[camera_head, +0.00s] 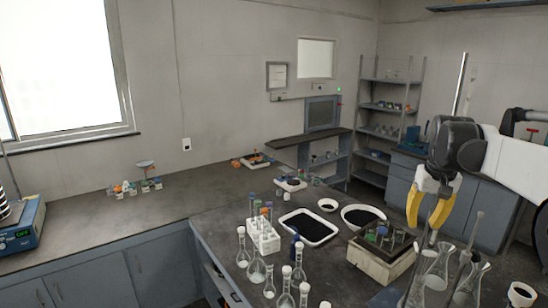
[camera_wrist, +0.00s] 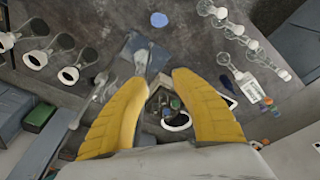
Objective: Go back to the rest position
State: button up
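My gripper (camera_head: 430,212) has yellow fingers and hangs from my arm at the right of the head view, above the dark bench. In the wrist view my gripper (camera_wrist: 161,92) has its two fingers spread apart with nothing between them. It is above the bench, near glass flasks and a square block with small bottles (camera_head: 384,252). The fingers seem clear of these things, though the exact height is hard to tell. The sieve shaker (camera_head: 22,240), a blue unit partly cut off, stands at the left edge of the head view.
Glass flasks (camera_head: 440,268) stand below and right of my gripper. A white rack (camera_head: 262,236), black-filled trays (camera_head: 309,228) and more flasks (camera_head: 255,268) crowd the bench. The left counter (camera_head: 130,215) is mostly clear. Shelves (camera_head: 385,108) stand at the back.

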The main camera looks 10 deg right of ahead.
jog(key=s+a+f+n+t+b, duration=0.1)
jog(key=s+a+f+b, duration=0.4)
jog(key=a, duration=0.3)
jog(key=s+a+f+n+t+b, duration=0.1)
jog(key=s+a+f+b, duration=0.25)
jog(key=a+f, duration=0.4)
jog(key=s+a+f+n+t+b, duration=0.1)
jog(key=s+a+f+b, duration=0.3)
jog(key=s+a+f, duration=0.1)
jog(key=s+a+f+t+y+b, duration=0.1)
jog(key=s+a+f+b, duration=0.4)
jog(key=f, duration=0.5)
jog(key=shift+s+a+n+t, duration=0.25)
jog(key=shift+a+n+t, duration=0.25)
jog(key=shift+a, duration=0.55)
jog(key=shift+d+f, duration=0.1)
jog(key=shift+f, duration=0.05)
